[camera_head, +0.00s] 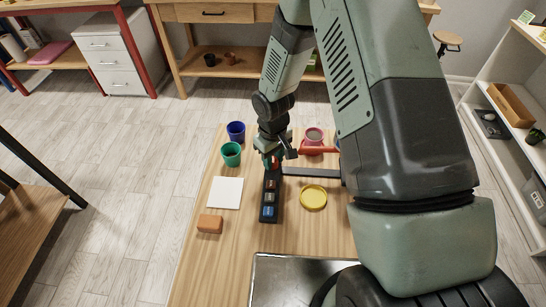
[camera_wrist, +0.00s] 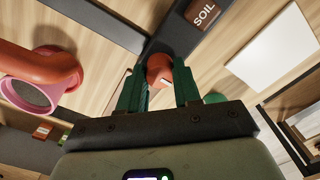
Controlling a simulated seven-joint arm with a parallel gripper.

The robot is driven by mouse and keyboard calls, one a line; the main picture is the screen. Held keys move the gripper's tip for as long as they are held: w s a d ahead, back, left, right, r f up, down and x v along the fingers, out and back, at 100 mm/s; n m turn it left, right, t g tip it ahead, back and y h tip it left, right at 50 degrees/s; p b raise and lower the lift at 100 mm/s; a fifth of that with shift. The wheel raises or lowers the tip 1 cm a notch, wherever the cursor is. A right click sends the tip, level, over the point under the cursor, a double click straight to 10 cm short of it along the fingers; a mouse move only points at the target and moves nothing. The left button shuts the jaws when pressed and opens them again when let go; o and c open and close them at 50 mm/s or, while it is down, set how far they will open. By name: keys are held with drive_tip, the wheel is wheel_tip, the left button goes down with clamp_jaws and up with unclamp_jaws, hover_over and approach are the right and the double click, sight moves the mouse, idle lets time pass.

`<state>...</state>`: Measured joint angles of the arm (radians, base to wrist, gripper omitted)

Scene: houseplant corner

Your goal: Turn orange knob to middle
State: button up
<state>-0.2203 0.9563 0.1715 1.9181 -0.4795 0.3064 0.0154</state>
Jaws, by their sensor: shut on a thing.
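The orange knob (camera_wrist: 158,72) sits between the two green fingers of my gripper (camera_wrist: 160,85) in the wrist view, with a pale mark on its face. My gripper (camera_head: 271,160) is shut on it. In the head view my gripper is at the far end of a black panel (camera_head: 279,205), and the fingers mostly cover the knob. The panel carries several small labelled blocks in a row. A "SOIL" label (camera_wrist: 203,14) shows on a dark surface in the wrist view. I cannot tell the knob's exact setting.
A red and pink watering can (camera_head: 314,137) stands close right of my gripper; its pink-rimmed rose (camera_wrist: 30,95) shows in the wrist view. Around the panel are a green pot (camera_head: 231,153), blue pot (camera_head: 236,131), white square (camera_head: 225,192), orange block (camera_head: 210,223) and yellow saucer (camera_head: 313,197).

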idle(0.5)
drive_tip(key=o, duration=1.1)
drive_tip(key=shift+c, duration=0.2)
drive_tip(key=shift+r, duration=0.1)
wheel_tip(320, 180, up, 11)
drive_tip(key=shift+f, duration=0.2)
